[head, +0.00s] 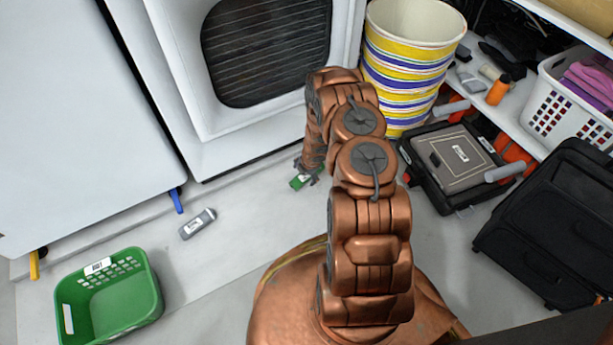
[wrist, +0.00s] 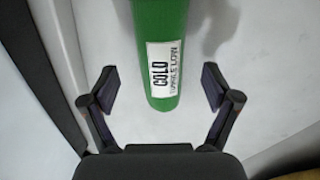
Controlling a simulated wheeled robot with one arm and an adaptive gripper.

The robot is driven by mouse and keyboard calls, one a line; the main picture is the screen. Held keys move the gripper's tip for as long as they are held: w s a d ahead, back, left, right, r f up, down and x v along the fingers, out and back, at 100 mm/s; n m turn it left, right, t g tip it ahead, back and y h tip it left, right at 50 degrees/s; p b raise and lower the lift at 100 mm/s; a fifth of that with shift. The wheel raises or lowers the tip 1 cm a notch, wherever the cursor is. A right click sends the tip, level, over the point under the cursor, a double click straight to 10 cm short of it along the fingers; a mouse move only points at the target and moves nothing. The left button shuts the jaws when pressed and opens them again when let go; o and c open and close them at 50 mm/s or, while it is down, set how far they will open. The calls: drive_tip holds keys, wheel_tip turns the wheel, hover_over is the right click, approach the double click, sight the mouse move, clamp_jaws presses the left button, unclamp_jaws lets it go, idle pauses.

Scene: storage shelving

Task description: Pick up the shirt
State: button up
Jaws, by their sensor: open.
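The green item (wrist: 158,25), which looks like a rolled shirt, has a white label with "COLD" and "TUMBLE LOW". It lies on the pale floor, and its upper end runs out of the wrist view. In the head view only a small green part (head: 298,183) shows beside my gripper (head: 308,175), in front of the white appliance. In the wrist view my gripper (wrist: 160,84) is open, with one finger on each side of the item's near end. Gaps show between the fingers and the item.
A grey labelled item (head: 198,223) lies on the floor to the left. A green basket (head: 150,285) stands at lower left. The white appliance (head: 190,75) is close behind my gripper. Striped buckets (head: 408,75), a black case (head: 440,190) and shelving crowd the right.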

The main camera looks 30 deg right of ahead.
drive_tip(key=shift+x, duration=1.05)
drive_tip(key=c, duration=1.4)
drive_tip(key=shift+o, duration=0.2)
drive_tip(key=shift+r, duration=0.15)
